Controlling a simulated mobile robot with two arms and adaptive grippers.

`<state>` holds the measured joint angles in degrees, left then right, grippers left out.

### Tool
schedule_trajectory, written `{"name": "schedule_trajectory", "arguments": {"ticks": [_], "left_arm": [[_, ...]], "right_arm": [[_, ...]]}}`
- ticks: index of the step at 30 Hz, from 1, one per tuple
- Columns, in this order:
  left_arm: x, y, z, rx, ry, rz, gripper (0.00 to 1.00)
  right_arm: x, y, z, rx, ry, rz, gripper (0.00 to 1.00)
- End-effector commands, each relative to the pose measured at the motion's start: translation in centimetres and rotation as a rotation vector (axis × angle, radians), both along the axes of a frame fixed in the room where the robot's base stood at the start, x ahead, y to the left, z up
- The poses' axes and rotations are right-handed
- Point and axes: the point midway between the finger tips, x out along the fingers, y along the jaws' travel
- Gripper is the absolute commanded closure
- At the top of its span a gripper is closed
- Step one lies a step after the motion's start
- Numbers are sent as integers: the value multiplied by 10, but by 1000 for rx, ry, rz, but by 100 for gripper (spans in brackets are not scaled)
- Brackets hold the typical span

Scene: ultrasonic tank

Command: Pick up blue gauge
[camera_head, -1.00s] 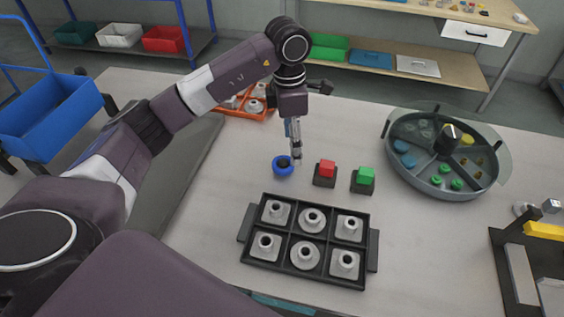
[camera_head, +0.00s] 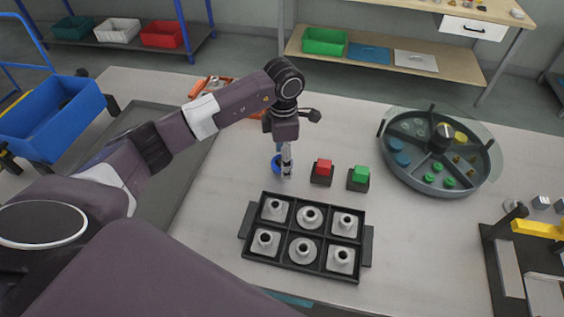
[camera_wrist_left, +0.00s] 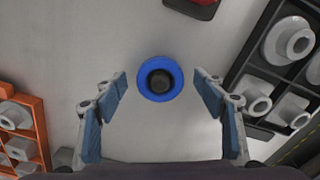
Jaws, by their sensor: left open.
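The blue gauge (camera_wrist_left: 160,68) is a round blue ring with a dark centre, lying on the table. In the left wrist view it sits ahead of the open fingers of my left gripper (camera_wrist_left: 164,93), roughly centred between them. In the head view the blue gauge (camera_head: 277,163) is partly hidden behind my left gripper (camera_head: 286,163), which points down over it. The jaws hold nothing. My right gripper is not in view.
A black tray (camera_head: 245,248) with several grey flanged parts stands nearer. A red block (camera_head: 323,166) and a green block (camera_head: 361,174) sit to the right. A round compartment tank (camera_head: 397,183) stands further right. An orange tray (camera_wrist_left: 42,130) is on the other side.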

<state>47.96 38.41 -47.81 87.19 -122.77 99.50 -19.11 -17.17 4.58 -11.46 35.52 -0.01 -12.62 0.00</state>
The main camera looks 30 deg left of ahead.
Motion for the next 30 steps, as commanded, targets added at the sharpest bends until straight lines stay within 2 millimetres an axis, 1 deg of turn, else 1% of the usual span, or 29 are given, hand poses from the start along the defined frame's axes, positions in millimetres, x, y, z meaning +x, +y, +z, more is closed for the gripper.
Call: {"name": "schedule_trajectory", "arguments": {"ticks": [1, 2, 15, 25, 30], "left_arm": [[0, 0, 0, 0, 0, 0, 37], [0, 0, 0, 0, 0, 0, 40], [0, 0, 1, -1, -1, 0, 88], [1, 0, 4, 0, -3, 0, 88], [2, 0, 19, -1, -5, -1, 88]], "right_arm": [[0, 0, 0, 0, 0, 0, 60], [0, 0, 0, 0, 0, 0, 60], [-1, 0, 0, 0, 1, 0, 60], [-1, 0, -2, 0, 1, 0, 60], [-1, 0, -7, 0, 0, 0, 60]]}}
